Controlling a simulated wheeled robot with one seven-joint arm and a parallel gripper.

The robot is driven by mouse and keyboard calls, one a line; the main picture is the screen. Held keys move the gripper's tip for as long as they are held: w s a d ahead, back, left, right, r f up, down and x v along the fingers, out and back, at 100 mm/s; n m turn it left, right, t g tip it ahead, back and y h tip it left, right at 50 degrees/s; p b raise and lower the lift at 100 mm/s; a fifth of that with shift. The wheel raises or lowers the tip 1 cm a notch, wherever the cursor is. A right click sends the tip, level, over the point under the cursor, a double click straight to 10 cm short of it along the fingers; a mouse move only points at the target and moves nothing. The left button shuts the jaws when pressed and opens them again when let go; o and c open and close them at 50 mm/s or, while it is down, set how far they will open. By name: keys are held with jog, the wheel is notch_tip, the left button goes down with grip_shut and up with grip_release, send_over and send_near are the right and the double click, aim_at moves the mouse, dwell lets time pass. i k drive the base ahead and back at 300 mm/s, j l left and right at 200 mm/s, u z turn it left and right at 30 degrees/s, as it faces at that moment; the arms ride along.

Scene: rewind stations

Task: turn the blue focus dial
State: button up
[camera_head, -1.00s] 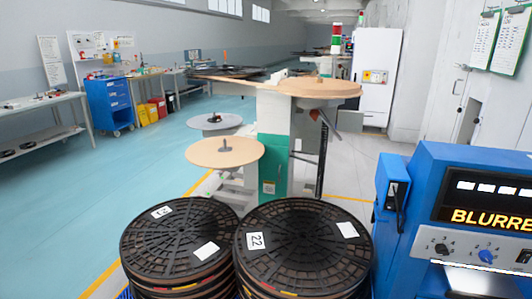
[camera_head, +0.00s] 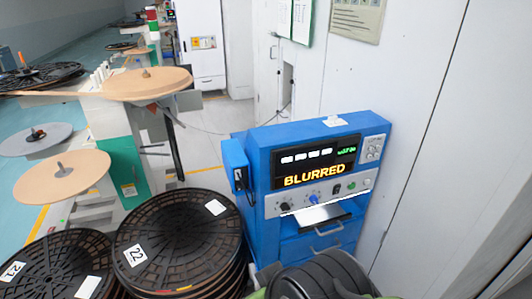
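The blue focus dial (camera_head: 313,199) is a small blue knob on the pale control strip of a blue cabinet (camera_head: 262,165). It sits below a black display (camera_head: 315,163) with orange text reading "BLURRED". A black knob (camera_head: 285,207) with markings around it is to the left of the dial. My gripper is not in view. A dark rounded shape at the bottom edge looks like part of my own body, and it hides the cabinet's lower front.
Stacked black reels (camera_head: 170,240) stand left of the cabinet. A rewind station with round wooden plates (camera_head: 145,84) is behind them. A white wall (camera_head: 430,90) runs close along the cabinet's right. A pale tray or sheet (camera_head: 318,215) juts out below the knobs.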

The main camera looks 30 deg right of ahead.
aim_at(314, 198)
jog(key=k+j+z, duration=0.1)
jog(key=z, duration=1.3)
jog(key=k+l, duration=0.05)
